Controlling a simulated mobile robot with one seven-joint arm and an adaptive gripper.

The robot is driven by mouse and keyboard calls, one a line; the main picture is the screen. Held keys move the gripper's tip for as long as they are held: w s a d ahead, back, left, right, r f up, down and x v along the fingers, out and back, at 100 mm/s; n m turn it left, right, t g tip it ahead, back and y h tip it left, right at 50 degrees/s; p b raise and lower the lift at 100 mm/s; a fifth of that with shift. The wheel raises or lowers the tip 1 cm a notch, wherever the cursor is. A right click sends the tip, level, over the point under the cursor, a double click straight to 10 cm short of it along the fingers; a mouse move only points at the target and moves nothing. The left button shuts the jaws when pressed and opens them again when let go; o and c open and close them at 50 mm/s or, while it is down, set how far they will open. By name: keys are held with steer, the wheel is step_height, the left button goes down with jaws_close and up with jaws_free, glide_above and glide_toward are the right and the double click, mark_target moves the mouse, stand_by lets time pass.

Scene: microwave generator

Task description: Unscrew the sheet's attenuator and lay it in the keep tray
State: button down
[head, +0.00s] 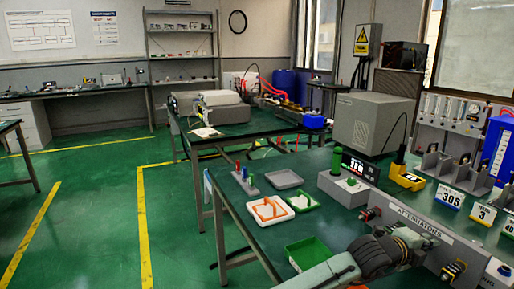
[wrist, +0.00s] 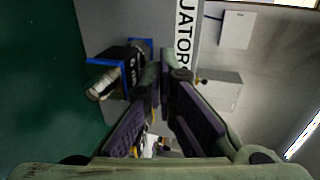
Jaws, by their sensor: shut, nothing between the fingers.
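My gripper (wrist: 163,76) is shut and empty in the wrist view, its fingertips close together before the panel lettered "ATTENUATORS". A black attenuator with blue edges and a silver threaded end (wrist: 120,68) stands out from the panel left of the fingers, apparently apart from them. In the head view my gripper (head: 412,246) is at the panel (head: 392,204) and hides part of it. A black attenuator with red (head: 370,213) and a dark one with yellow (head: 453,271) show on the panel. I cannot tell which tray is the keep tray; a grey tray (head: 285,179) lies empty.
A green bin (head: 309,255) is nearer my arm.

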steer(key=shift+w+a+f+b, duration=0.1)
steer(key=shift+f+b, duration=0.2)
steer(key=shift+b, duration=0.05)
stand_by(0.4)
steer(key=shift+w+a+b, duration=0.2)
steer(key=shift+w+b, duration=0.35)
steer(key=shift+b, duration=0.4)
steer(key=shift+r, duration=0.5)
steer(key=s+a+b, duration=0.1)
steer(key=s+a, duration=0.1)
steer(key=a, duration=0.3)
steer(key=shift+s+a+b, duration=0.15)
steer(key=shift+a+b, duration=0.15)
